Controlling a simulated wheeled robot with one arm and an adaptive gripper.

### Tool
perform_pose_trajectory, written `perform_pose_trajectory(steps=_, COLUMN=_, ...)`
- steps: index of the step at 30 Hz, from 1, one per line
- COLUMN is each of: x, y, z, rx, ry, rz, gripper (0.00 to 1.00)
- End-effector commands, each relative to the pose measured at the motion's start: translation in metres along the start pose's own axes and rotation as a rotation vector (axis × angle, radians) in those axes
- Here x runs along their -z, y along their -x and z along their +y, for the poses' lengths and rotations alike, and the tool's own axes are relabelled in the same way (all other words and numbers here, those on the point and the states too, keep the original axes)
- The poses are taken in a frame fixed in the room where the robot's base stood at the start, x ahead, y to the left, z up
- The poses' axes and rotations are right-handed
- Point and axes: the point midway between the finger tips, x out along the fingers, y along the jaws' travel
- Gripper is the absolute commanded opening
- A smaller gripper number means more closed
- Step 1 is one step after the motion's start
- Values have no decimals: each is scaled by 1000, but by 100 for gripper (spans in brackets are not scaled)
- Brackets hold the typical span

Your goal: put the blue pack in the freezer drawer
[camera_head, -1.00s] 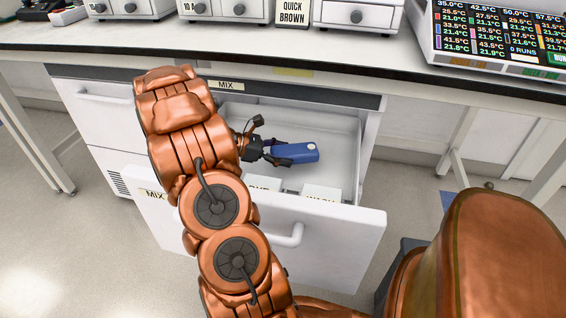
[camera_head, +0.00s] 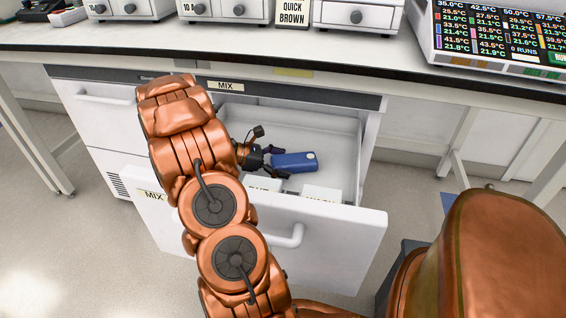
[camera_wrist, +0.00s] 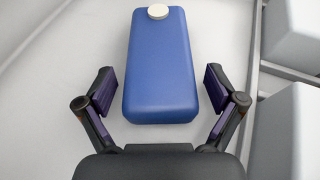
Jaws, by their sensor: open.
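The blue pack (camera_head: 295,162), with a pale round cap at one end, lies inside the open drawer (camera_head: 325,226) under the bench. In the wrist view the pack (camera_wrist: 160,65) lies flat on the pale drawer floor, its near end just ahead of my gripper. My gripper (camera_head: 275,157) is inside the drawer to the left of the pack. In the wrist view its two fingers (camera_wrist: 160,90) are spread wide, one on each side of the pack's near end, with gaps between them and the pack.
White labelled boxes (camera_head: 321,193) stand along the drawer's front, right of the pack in the wrist view (camera_wrist: 290,120). The drawer's "MIX" label (camera_head: 226,86) is on the cabinet edge. The bench top (camera_head: 330,44) overhangs the back of the drawer.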

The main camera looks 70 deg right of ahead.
Motion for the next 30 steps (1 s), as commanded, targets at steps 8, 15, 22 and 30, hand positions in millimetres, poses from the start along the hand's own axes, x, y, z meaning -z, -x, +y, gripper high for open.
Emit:
perform_pose_trajectory(steps=8, x=-3, y=1, z=0, rx=0, ry=0, rz=0, gripper=93)
perform_pose_trajectory(steps=15, x=-4, y=38, z=1, rx=-4, ry=1, rz=0, gripper=93)
perform_pose_trajectory(steps=22, x=-4, y=83, z=1, rx=-3, ry=-2, rz=0, gripper=93)
perform_pose_trajectory(steps=30, x=-3, y=116, z=0, rx=-2, ry=-1, rz=1, gripper=93)
